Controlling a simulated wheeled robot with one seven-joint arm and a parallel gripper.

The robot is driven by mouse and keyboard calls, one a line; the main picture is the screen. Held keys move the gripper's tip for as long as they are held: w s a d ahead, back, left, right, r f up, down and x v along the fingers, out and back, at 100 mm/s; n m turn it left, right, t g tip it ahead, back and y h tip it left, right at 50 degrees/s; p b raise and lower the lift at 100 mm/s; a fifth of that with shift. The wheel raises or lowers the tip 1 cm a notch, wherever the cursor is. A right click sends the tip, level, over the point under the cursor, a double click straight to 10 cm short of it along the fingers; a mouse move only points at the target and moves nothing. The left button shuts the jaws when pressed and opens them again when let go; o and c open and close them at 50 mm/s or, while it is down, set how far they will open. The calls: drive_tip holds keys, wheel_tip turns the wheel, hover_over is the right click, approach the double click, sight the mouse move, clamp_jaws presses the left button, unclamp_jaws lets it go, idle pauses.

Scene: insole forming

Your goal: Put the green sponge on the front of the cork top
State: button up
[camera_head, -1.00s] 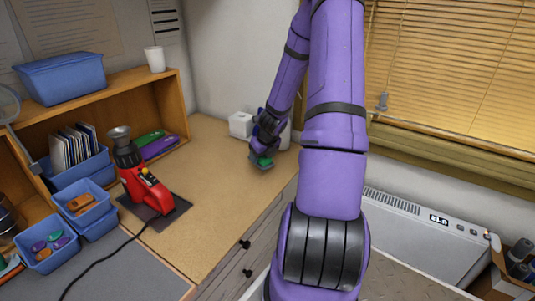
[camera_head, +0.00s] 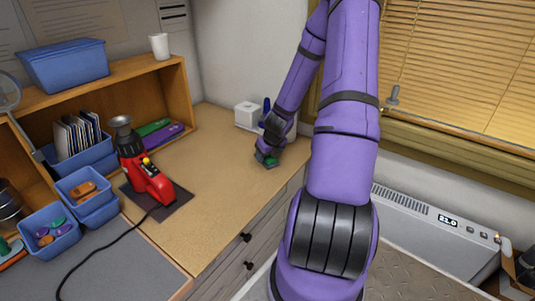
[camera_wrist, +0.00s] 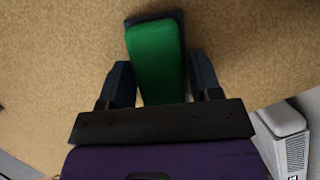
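The green sponge (camera_wrist: 157,55), a bright green block with a dark layer along its edge, sits lengthwise between the two fingers of my gripper (camera_wrist: 162,72) in the wrist view. The fingers lie close along both its sides, so my gripper looks shut on it. In the head view the sponge (camera_head: 268,160) is at the far right part of the cork top (camera_head: 215,165), below my gripper (camera_head: 267,152), low at the surface. Whether it touches the cork cannot be told. The cork top fills most of the wrist view behind the sponge.
A red tool (camera_head: 148,178) stands on a dark mat (camera_head: 170,205) on the left of the cork. A white box (camera_head: 247,114) stands by the wall behind my gripper. Blue bins (camera_head: 50,230) are at left. The middle of the cork is clear.

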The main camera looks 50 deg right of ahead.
drive_tip(key=o, duration=0.4)
drive_tip(key=v, duration=1.2)
drive_tip(key=w+a+r+n+y, duration=0.1)
drive_tip(key=a+r+n, duration=1.5)
drive_tip(key=a+n, duration=0.25)
drive_tip(key=s+a+r+n, duration=0.5)
drive_tip(key=s+n, duration=0.2)
drive_tip(key=n, duration=0.3)
drive_tip(key=s+a+r+n+t, duration=0.1)
drive_tip(key=s+a+r+n, duration=0.5)
drive_tip(key=n, duration=0.5)
drive_tip(key=shift+s, duration=1.2)
drive_tip(key=shift+a, duration=0.2)
